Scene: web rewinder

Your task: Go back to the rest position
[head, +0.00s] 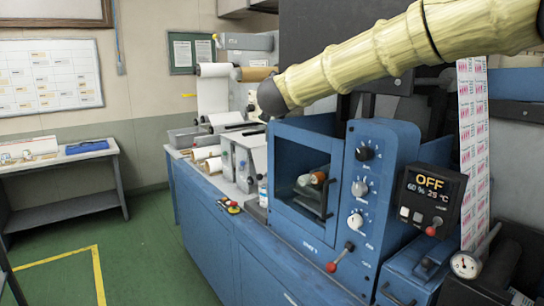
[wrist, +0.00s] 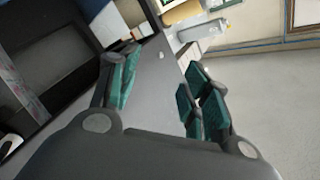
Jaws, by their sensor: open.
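In the wrist view my gripper (wrist: 160,82) is open. Its two fingers with green pads stand apart, with nothing between them. The wrist picture is tilted; a grey panel or surface shows beyond the fingers. In the head view my arm in its pale yellow cover reaches from the upper right toward the middle, above the blue machine (head: 388,190). Its dark end is near the rollers, and my gripper cannot be made out there.
A control box (head: 432,195) reads OFF. A blue-framed window (head: 300,185) and a red-knobbed lever (head: 340,258) are below my arm. White rolls (head: 215,70) stand behind. A side table (head: 66,165) is at left; green floor (head: 155,250) between is clear.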

